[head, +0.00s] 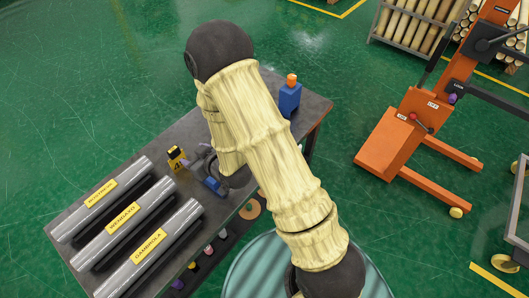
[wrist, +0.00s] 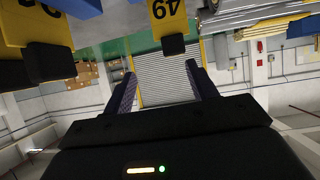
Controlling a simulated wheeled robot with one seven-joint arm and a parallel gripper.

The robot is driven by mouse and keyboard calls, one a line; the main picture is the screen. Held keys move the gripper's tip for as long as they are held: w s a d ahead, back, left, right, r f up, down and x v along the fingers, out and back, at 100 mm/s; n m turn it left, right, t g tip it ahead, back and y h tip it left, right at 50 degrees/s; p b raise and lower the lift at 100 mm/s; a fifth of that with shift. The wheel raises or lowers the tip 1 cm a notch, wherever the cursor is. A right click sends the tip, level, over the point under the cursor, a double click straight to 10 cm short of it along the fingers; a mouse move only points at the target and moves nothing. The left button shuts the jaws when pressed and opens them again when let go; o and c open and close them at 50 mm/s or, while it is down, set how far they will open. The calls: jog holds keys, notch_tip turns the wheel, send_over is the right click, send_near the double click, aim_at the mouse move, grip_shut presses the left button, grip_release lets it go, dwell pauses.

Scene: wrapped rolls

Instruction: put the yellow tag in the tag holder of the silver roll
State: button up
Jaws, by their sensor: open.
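A yellow tag (head: 176,153) with a black number and a dark base stands on the table just left of my gripper. Another yellow tag (wrist: 35,22) is cut off at the upper left. Three silver rolls (head: 149,250) with yellow name labels lie side by side on the table; I cannot make out a tag holder. My gripper (wrist: 161,76) is open, with nothing between its fingers. My arm partly hides it in the head view.
The grey table (head: 187,124) also bears a blue bottle (head: 289,97) with an orange cap, and a small blue object (head: 213,184) lies close to my gripper. Several small items sit on a lower shelf. An orange lift truck (head: 400,135) stands on the green floor to the right.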

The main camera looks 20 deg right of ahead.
jog(key=s+d+r+m+g+h, duration=0.2)
jog(key=d+r+h, duration=0.1)
jog(key=d, duration=0.4)
jog(key=s+d+r+m+g+h, duration=0.2)
jog(key=d+r, duration=0.2)
jog(key=d, duration=0.2)
jog(key=s+d+r+m+g+h, duration=0.1)
jog(key=s+d+r+g, duration=0.3)
jog(key=s, duration=0.7)
jog(key=shift+d+r+m, duration=0.4)
jog(key=shift+d+m, duration=0.3)
jog(key=shift+d, duration=0.5)
jog(key=c, duration=0.5)
jog(key=shift+w, duration=0.15)
